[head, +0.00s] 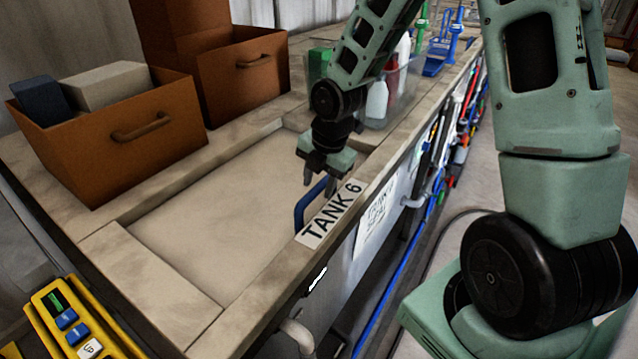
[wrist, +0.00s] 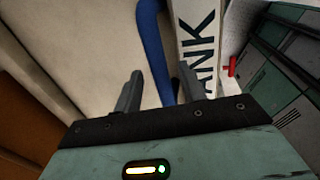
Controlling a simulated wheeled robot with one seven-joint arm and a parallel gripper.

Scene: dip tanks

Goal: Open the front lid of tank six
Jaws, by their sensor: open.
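The front lid of tank six (head: 215,215) is a pale flat panel set in the stone-like tank top, and it lies closed. A blue handle (head: 299,213) stands at its front edge, beside the "TANK 6" label (head: 330,214). My gripper (head: 320,182) is just above the handle, pointing down. In the wrist view the blue handle (wrist: 152,50) runs down between the two open fingers of my gripper (wrist: 158,90). I cannot tell whether either finger touches it. The lower end of the handle is partly hidden by the right finger.
Orange-brown bins (head: 115,130) stand on the left of the tank top. A clear tub with bottles (head: 378,105) stands behind my gripper. A yellow control box (head: 78,325) is at the lower left. Pipes and a blue hose (head: 385,290) run along the tank's front.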

